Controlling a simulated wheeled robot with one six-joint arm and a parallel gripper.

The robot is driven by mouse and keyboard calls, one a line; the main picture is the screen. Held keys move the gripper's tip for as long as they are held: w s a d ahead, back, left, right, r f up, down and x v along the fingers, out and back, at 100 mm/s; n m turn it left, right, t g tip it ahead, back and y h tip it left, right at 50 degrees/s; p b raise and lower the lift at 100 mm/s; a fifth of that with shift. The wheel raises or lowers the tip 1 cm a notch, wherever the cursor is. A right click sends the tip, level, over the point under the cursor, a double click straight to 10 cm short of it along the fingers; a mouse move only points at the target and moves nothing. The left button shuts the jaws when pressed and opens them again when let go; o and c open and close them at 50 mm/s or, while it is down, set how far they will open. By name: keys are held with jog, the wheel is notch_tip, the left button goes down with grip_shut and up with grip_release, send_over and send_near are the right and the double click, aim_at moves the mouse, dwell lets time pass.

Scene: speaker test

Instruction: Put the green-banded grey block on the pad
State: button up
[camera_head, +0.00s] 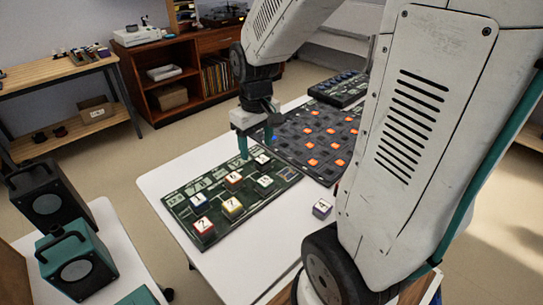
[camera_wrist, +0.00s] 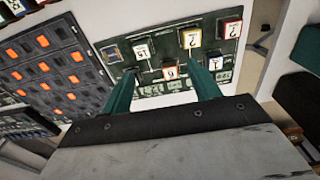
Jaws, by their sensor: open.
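My gripper (camera_head: 257,147) is open and empty, pointing down over the far end of the dark green board (camera_head: 175,202). Its two teal fingers (camera_wrist: 160,95) show in the wrist view. A white-topped block with a dark, apparently green band (camera_head: 265,182) sits on the board near the gripper; it seems to be the numbered block (camera_wrist: 142,52) in the wrist view. Another dark-banded block (camera_head: 262,160) is close below the fingertips. I cannot tell surely which is green-banded grey. A flat square (camera_wrist: 113,53) at the board's end may be the pad.
Blue (camera_head: 199,201), yellow (camera_head: 232,206) and red (camera_head: 203,225) banded blocks share the board. A black panel with orange squares (camera_head: 322,130) lies beyond. Speakers (camera_head: 75,262) stand at left.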

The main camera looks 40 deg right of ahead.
jog(key=s+a+r, duration=0.4)
jog(key=s+r, duration=0.1)
jog(key=s, duration=0.3)
jog(key=s+a+r, duration=0.5)
jog(key=s, duration=0.3)
jog(key=shift+r+t, duration=0.2)
jog(key=shift+t, duration=0.2)
jog(key=shift+w, duration=0.1)
